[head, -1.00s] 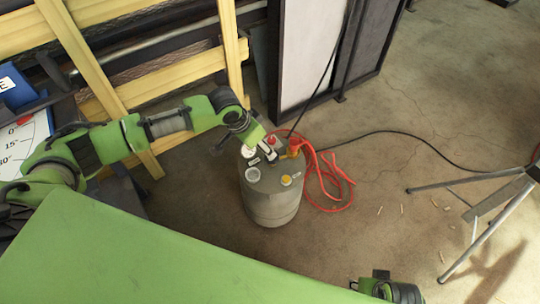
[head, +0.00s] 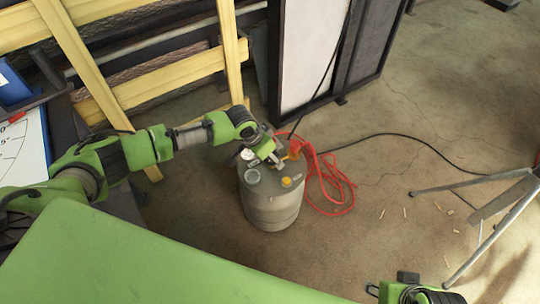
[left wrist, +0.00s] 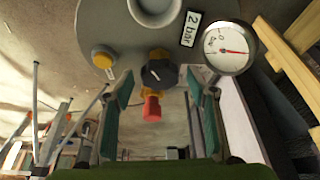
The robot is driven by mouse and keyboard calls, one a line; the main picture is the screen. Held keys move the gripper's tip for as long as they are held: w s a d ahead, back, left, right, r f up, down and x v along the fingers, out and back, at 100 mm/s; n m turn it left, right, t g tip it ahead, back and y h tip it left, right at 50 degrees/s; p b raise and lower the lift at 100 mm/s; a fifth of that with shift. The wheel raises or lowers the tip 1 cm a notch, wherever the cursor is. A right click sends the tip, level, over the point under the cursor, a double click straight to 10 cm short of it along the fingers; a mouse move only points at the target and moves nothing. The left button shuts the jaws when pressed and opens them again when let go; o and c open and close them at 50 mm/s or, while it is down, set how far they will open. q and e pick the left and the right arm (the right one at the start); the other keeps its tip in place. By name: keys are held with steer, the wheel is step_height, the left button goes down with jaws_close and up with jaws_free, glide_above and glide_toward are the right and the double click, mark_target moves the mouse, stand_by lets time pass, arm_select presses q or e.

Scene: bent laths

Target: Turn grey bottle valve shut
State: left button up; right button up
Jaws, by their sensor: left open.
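The grey bottle (head: 270,208) stands upright on the floor in the head view, with several fittings on its top. In the left wrist view its top (left wrist: 122,43) carries a round black knob (left wrist: 160,73) with a white mark, and a red-tipped fitting (left wrist: 151,107) beside it. Which of these is the valve I cannot tell for certain. My left gripper (head: 275,160) is over the bottle's top, and its open fingers (left wrist: 158,90) lie either side of the knob and red fitting in the picture. Contact cannot be told. My right gripper (head: 412,292) is cut off at the bottom edge.
A gauge (left wrist: 228,47), a "2 bar" label (left wrist: 190,29), a yellow cap (left wrist: 103,59) and a pale cup (left wrist: 155,10) sit on the bottle's top. A red hose (head: 330,190) lies at its right. A yellow wooden frame (head: 160,80) stands behind left. Tripod legs (head: 490,215) stand right.

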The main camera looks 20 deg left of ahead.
arm_select(q)
steer(key=c, duration=1.1)
